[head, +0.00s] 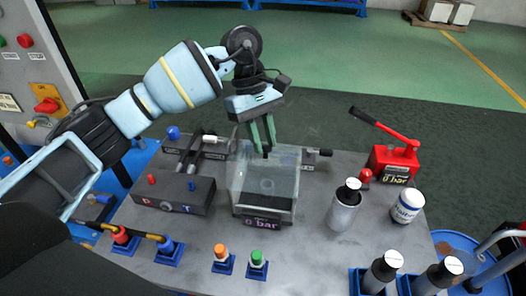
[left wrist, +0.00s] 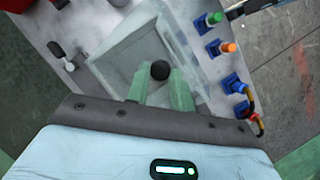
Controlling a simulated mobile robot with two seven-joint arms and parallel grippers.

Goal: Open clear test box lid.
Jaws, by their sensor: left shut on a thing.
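The clear test box (head: 265,185) stands in the middle of the grey table, with a dark "0 bar" display on its front. Its see-through lid seems to lie flat over the top, though the clear edges are hard to make out. My left gripper (head: 265,153) points down at the back part of the lid, its green fingers shut on a small black knob (left wrist: 160,70). In the left wrist view the green fingers (left wrist: 160,88) meet at this round knob, with the box (left wrist: 135,45) beyond. My right gripper is not in view.
A dark valve block (head: 172,193) stands left of the box. A red hand pump (head: 393,162), a grey bottle (head: 343,210) and a white jar (head: 408,206) stand to the right. Orange and green caps (head: 221,253) sit in blue holders in front. More bottles (head: 382,272) stand front right.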

